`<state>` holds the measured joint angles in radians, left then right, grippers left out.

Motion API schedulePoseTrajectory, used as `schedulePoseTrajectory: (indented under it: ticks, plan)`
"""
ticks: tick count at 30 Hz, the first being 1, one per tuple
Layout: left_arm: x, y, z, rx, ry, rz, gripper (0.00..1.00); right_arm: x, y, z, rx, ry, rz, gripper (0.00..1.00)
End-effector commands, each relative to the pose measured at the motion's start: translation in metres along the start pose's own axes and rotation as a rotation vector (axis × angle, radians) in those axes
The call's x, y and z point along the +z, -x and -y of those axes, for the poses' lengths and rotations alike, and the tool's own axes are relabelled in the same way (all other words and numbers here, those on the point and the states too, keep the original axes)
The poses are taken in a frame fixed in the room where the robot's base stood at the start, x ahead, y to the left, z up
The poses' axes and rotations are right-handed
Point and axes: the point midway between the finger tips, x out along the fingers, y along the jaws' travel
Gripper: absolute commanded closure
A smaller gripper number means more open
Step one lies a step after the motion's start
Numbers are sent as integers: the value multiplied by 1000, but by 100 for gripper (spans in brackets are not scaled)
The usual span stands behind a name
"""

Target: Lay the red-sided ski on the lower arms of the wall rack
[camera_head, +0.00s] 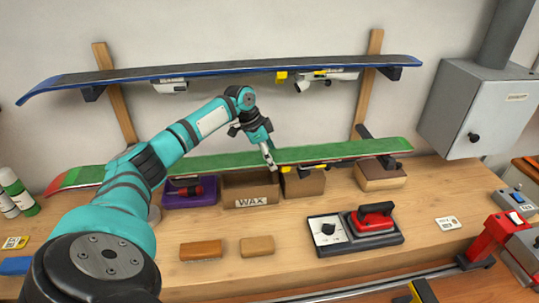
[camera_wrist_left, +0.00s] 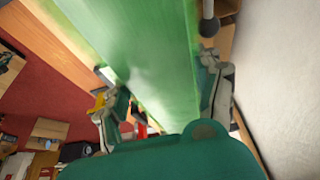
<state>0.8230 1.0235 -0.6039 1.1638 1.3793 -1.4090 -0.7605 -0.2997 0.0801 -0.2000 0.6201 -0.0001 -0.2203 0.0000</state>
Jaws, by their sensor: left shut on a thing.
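The red-sided ski (camera_head: 340,150) shows its green face and a red left end in the head view. It spans the bench's back, in front of the wall rack's wooden posts (camera_head: 367,90). My left gripper (camera_head: 268,160) is shut on it near its middle. In the left wrist view the green face (camera_wrist_left: 150,50) runs between my two fingers (camera_wrist_left: 160,95). A dark lower rack arm (camera_head: 363,131) shows above the ski's right part; contact between them cannot be told. The left lower arm is not clearly visible. My right gripper is not in view.
A blue-edged ski (camera_head: 230,69) lies on the upper rack arms. Below the held ski stand a wax box (camera_head: 251,197), a purple box (camera_head: 190,200) and wooden blocks (camera_head: 380,180). A grey cabinet (camera_head: 470,110) hangs right.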

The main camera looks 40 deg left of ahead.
Motion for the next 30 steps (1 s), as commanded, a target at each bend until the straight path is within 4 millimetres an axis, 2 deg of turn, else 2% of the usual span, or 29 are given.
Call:
schedulePoseTrajectory:
  ticks: [6, 7, 13, 23, 26, 30]
  plan:
    - [-2, 1, 0, -2, 0, -6, 72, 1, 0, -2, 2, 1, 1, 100]
    - [-2, 1, 0, -2, 0, -5, 32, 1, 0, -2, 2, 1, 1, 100]
    - [0, 0, 0, -1, 0, -2, 6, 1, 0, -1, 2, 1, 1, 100]
    - [2, 0, -1, 3, 1, 5, 6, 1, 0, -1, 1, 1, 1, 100]
    - [1, 11, 0, 0, 1, 2, 6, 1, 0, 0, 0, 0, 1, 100]
    - [1, 39, 0, -2, 1, 1, 6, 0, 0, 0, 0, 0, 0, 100]
